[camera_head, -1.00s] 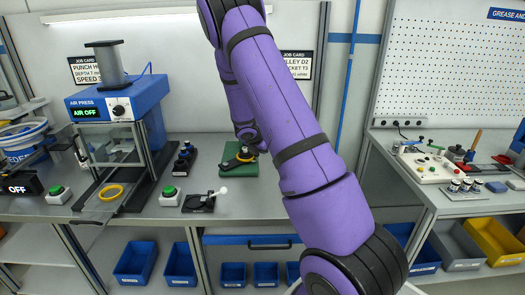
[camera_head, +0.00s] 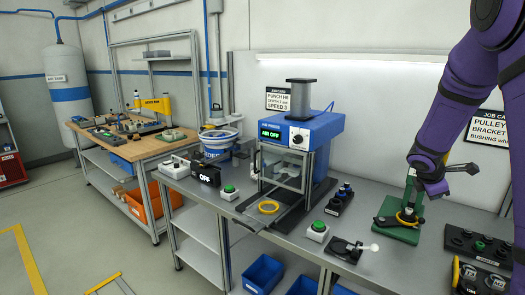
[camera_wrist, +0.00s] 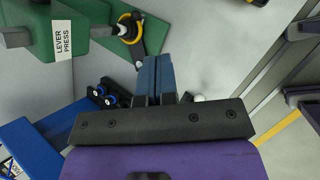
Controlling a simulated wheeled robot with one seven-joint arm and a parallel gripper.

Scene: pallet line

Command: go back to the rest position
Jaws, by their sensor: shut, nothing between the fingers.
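My gripper (camera_wrist: 158,76) shows in the wrist view with its two blue-grey fingers together and nothing between them. It hangs over the bench next to the green lever press (camera_wrist: 75,25), whose label reads LEVER PRESS. In the head view my purple arm comes down from the upper right and its wrist end is by the lever press (camera_head: 410,200). The fingertips are hard to make out there. I cannot tell whether my arm touches the press.
The blue air press (camera_head: 300,135), display AIR OFF, stands left on the grey bench (camera_head: 300,250). Open floor (camera_head: 80,240) lies to the left.

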